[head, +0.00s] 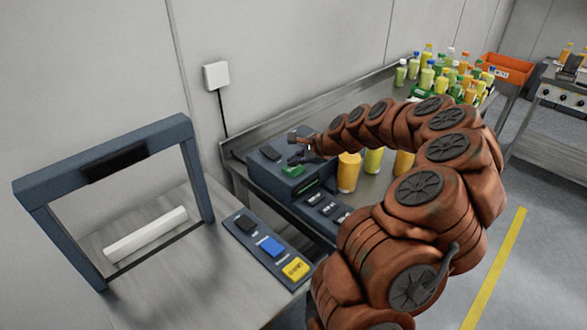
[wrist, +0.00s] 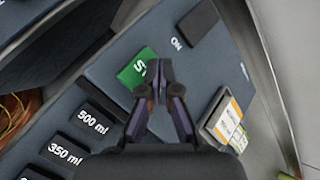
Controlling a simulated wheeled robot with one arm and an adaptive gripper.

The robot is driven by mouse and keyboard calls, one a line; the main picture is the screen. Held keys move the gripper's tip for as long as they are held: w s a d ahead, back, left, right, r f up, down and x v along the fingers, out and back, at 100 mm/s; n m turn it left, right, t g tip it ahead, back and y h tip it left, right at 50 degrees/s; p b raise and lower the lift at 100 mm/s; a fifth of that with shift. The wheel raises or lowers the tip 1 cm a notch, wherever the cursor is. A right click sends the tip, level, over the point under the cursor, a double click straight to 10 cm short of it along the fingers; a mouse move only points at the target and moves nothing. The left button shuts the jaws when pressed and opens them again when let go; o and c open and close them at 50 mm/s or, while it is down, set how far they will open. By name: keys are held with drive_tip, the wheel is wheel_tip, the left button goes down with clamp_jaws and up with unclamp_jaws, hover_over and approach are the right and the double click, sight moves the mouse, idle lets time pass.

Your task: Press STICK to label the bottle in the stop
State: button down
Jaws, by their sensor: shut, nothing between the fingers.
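A green button (wrist: 136,72) sits on top of a blue-grey machine box (wrist: 112,50); its lettering begins "ST" and my fingers hide the rest. My gripper (wrist: 159,74) is shut and empty, its tips over the button's right edge; I cannot tell whether they touch it. In the head view my gripper (head: 303,143) is just above the box (head: 308,184), and the green button (head: 293,170) shows below it. An orange bottle (head: 348,173), a yellow-green bottle (head: 373,161) and another orange bottle (head: 404,163) stand beyond the box, partly behind my arm. The stop is not clearly visible.
A black button (wrist: 194,23) and a label holder (wrist: 226,120) flank my gripper. Volume buttons (wrist: 85,125) lie lower left. A framed machine (head: 115,158) with a button panel (head: 262,262) stands left. Several bottles crowd the back; an orange crate (head: 507,69) is behind.

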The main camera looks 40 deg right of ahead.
sight(295, 169)
drive_tip(key=shift+f, duration=0.45)
idle(0.6)
drive_tip(key=shift+r, duration=0.9)
drive_tip(key=shift+r, duration=0.1)
drive_tip(key=shift+r+p, duration=1.25)
drive_tip(key=shift+r, duration=1.2)
